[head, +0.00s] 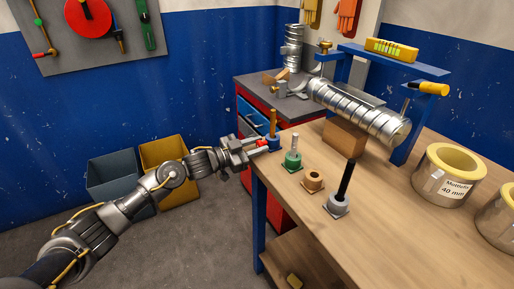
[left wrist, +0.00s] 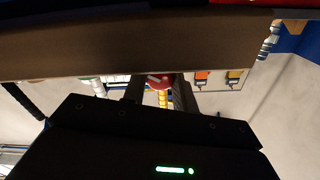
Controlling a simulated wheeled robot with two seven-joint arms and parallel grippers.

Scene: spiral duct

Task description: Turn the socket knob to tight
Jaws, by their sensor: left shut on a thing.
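My left gripper (head: 254,147) reaches in from the left to the near left edge of the workbench (head: 395,225). It is shut on a small red knob (head: 262,142), which I take to be the socket knob. In the left wrist view the red knob (left wrist: 159,81) shows between the two fingers, with a pale mark on it. The fingers and the bench edge hide much of the knob, so I cannot tell how far it is turned. My right gripper is not in view.
Close to the gripper stand a blue holder with an orange stem (head: 273,130) and a green holder (head: 293,159). A tan ring (head: 313,180) and a grey holder with a black rod (head: 343,188) follow. A silver spiral duct (head: 360,112) lies behind. Bins (head: 112,178) stand on the floor.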

